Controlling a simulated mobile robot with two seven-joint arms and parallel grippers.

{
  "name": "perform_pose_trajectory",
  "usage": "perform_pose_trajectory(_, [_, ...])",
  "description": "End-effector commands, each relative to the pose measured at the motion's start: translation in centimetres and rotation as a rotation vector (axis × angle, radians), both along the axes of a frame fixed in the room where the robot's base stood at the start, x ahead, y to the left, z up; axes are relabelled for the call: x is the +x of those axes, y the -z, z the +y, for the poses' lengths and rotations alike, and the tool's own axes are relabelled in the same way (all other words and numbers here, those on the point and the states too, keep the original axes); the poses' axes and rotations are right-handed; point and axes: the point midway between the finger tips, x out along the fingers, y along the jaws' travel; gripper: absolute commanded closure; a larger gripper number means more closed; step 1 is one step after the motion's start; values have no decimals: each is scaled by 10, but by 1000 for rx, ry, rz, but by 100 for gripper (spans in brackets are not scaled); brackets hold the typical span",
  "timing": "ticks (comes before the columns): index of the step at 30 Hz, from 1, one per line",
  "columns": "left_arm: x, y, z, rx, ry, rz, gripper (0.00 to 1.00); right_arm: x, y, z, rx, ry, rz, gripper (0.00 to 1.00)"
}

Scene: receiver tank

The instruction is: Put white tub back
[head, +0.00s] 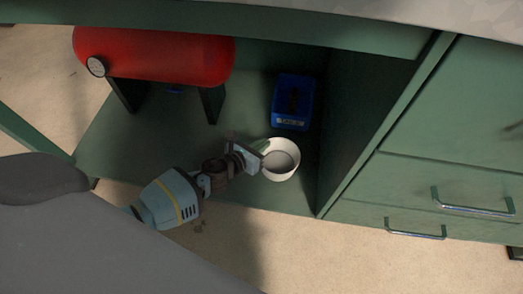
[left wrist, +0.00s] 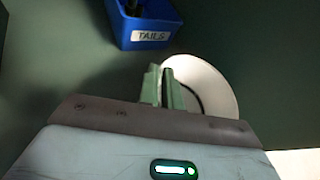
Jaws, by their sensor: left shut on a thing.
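The white tub (head: 281,159) is a round, open bowl-like tub at the front right of the green cabinet's lower shelf. In the head view my left gripper (head: 258,158) reaches in from the left and meets the tub's left rim. In the left wrist view the green fingers (left wrist: 166,88) are shut on the near-left part of the rim of the tub (left wrist: 215,82). The tub looks upright; whether its base touches the shelf I cannot tell. My right gripper is not in view.
A blue bin (head: 292,103) labelled "TAILS" stands just behind the tub. A red tank (head: 155,56) on dark legs stands at the back left. The cabinet's side wall (head: 345,130) is close on the right. The shelf (head: 120,145) is bare at the left.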

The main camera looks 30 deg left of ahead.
Motion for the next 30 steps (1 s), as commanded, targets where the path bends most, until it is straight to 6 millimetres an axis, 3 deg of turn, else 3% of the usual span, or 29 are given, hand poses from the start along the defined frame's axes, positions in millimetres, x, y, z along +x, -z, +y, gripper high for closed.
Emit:
perform_pose_trajectory(7, [-1,32,-1,-4,-2,2,100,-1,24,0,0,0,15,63])
perform_pose_trajectory(21, [-1,38,0,-2,0,0,100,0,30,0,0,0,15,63])
perform_pose_trajectory(22, [-2,39,0,-2,-1,1,91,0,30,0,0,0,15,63])
perform_pose_trajectory(26, [-2,38,0,-2,-1,1,74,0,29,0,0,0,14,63])
perform_pose_trajectory(30, [-2,38,0,0,0,2,72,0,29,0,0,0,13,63])
